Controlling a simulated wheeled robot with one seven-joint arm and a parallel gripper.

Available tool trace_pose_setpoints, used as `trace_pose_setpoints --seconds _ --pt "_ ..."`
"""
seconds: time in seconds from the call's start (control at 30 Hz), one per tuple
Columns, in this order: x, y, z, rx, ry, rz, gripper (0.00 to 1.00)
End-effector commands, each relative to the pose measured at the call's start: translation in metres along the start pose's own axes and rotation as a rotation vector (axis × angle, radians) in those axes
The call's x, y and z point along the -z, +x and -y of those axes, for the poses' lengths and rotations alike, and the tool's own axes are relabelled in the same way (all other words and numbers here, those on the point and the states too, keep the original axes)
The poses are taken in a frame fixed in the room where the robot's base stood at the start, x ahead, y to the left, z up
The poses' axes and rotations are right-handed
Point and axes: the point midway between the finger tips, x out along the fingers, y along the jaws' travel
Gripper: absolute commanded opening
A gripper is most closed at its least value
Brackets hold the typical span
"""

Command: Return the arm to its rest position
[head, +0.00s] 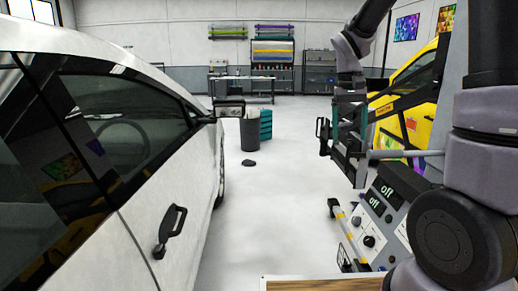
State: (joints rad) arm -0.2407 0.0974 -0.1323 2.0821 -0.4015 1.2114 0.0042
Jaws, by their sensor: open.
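My arm (352,45) comes down from the top right of the head view. My gripper (342,142) hangs at its lower end, right of the picture's middle, above and left of a control panel. Its dark jaws are open, and I see nothing held between them. The fingertips are small and partly merge with the dark parts behind them.
A white car (180,165) with a black door handle (170,232) fills the left. A yellow car (420,130) stands behind my arm.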

Motion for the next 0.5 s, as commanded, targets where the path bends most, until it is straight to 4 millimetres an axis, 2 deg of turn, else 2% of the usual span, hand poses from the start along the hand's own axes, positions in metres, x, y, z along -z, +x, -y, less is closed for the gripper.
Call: trace_pose_setpoints --seconds 0.03,0.2,0.4,0.5 --pt "-0.013 -0.017 -0.005 0.046 0.017 -0.045 0.81" --pt "-0.054 -0.058 -0.017 0.178 0.064 -0.184 0.81" --pt "-0.104 -0.091 -0.028 0.309 0.118 -0.361 0.81" --pt "-0.127 -0.101 -0.031 0.359 0.142 -0.443 0.81"
